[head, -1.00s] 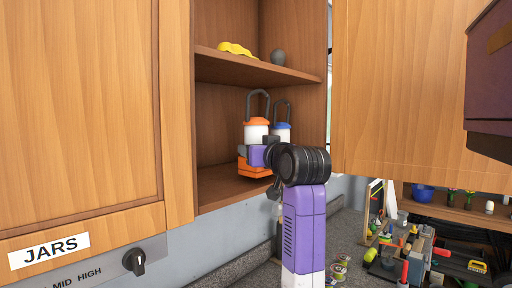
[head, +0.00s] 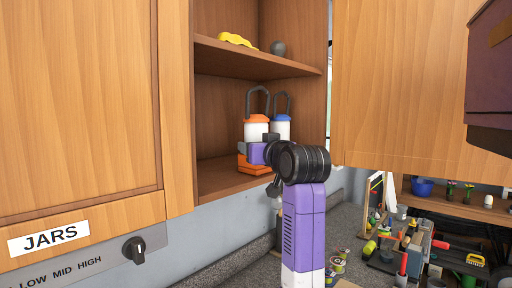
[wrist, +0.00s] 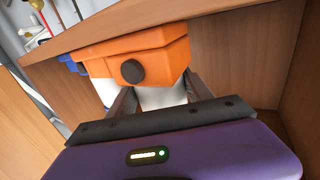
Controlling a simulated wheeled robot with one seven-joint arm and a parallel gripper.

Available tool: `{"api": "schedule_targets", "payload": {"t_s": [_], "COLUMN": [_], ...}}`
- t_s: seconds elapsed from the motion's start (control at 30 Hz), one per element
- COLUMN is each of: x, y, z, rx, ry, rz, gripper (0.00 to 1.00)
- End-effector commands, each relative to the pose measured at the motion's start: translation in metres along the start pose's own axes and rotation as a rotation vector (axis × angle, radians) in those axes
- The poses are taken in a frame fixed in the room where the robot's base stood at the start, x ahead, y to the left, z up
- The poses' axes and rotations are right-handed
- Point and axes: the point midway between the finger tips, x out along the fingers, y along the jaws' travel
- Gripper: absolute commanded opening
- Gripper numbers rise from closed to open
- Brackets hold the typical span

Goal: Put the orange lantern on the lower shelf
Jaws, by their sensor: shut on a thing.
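The orange lantern (head: 257,126) has an orange cap and base, a white body and a dark loop handle. It stands upright inside the open cupboard, at the lower shelf (head: 215,186). Its base is at or just above the shelf board; I cannot tell if it touches. My gripper (wrist: 160,98) is shut on the lantern's white body. In the wrist view the lantern's orange base (wrist: 158,55) with a dark round knob shows upside down. My arm hides part of the lantern in the head view.
A blue-capped lantern (head: 281,127) stands close behind and right of the orange one. The upper shelf (head: 240,61) holds a yellow item (head: 236,40) and a grey round thing (head: 278,47). An open cupboard door (head: 420,90) is at the right. Free shelf board lies to the left.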

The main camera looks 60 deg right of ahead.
Motion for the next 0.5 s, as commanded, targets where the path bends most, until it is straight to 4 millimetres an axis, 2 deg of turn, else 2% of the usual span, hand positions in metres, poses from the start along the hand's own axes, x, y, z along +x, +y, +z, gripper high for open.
{"api": "schedule_targets", "payload": {"t_s": [0.03, 0.13, 0.5], "x": [-0.0004, -0.0003, -0.0035], "y": [-0.0001, -0.0001, 0.0000], "z": [-0.0010, -0.0008, 0.0013], "rx": [0.000, 0.000, 0.000], "ry": [0.003, 0.002, -0.001], "rz": [0.000, 0.000, 0.000], "gripper": [0.65, 0.85, 0.85]}}
